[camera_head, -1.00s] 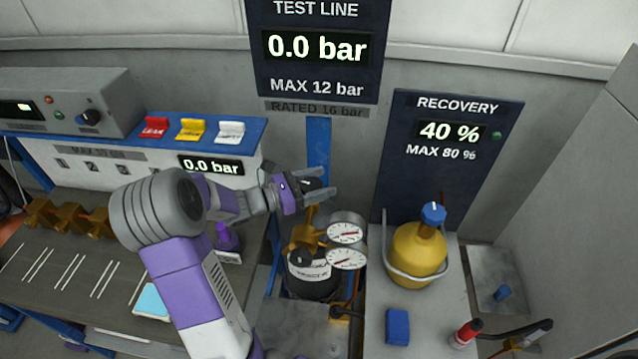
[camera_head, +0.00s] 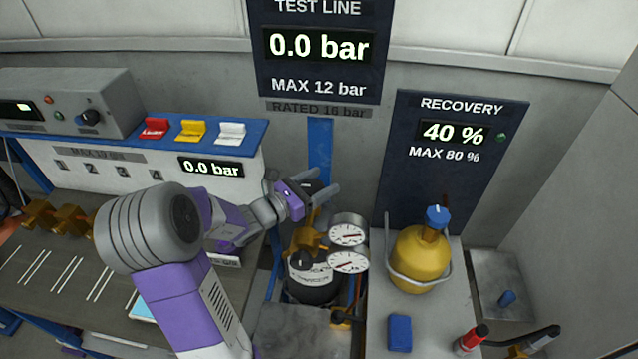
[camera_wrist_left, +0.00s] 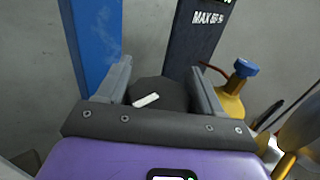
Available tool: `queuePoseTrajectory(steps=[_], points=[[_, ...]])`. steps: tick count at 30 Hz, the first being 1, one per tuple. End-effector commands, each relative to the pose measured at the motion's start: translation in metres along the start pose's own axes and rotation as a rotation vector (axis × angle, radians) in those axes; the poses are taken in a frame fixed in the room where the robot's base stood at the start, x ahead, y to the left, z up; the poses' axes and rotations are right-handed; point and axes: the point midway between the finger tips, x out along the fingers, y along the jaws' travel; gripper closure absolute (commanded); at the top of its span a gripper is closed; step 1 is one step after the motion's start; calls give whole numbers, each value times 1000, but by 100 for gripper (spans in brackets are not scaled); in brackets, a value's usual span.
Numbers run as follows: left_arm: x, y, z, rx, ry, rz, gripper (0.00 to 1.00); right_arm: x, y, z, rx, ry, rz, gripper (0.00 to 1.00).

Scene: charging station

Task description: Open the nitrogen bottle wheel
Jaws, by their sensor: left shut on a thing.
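The nitrogen bottle (camera_head: 318,286) is black with a white label and stands upright behind the bench. A brass regulator (camera_head: 308,243) with two round gauges (camera_head: 348,262) sits on top. My left gripper (camera_head: 324,182) is above the regulator, shut on the dark bottle wheel (camera_wrist_left: 170,92). In the left wrist view the wheel lies between both fingers, with a white mark on its face. The head view shows the wheel only in part, between the fingers. My right gripper is not in view.
The test line panel (camera_head: 318,47) reads 0.0 bar. A yellow recovery bottle (camera_head: 420,260) with a blue knob stands to the right. A blue post (camera_head: 319,145) rises behind the gripper. A manifold with red, yellow and white switches (camera_head: 193,130) is at the left.

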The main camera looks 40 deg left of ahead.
Motion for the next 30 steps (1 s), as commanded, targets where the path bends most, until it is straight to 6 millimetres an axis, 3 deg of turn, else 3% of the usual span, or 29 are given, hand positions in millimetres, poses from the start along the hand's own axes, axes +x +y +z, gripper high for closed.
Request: queuePoseTrajectory(steps=[1,4,14,24,30], points=[[0,1,0,-1,0,2,29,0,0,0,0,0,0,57],[0,1,0,-1,0,2,14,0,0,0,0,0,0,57],[-3,1,0,0,0,2,13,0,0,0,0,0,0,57],[-54,1,1,0,0,5,13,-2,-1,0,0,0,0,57],[-74,1,0,0,0,2,13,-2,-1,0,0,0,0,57]])
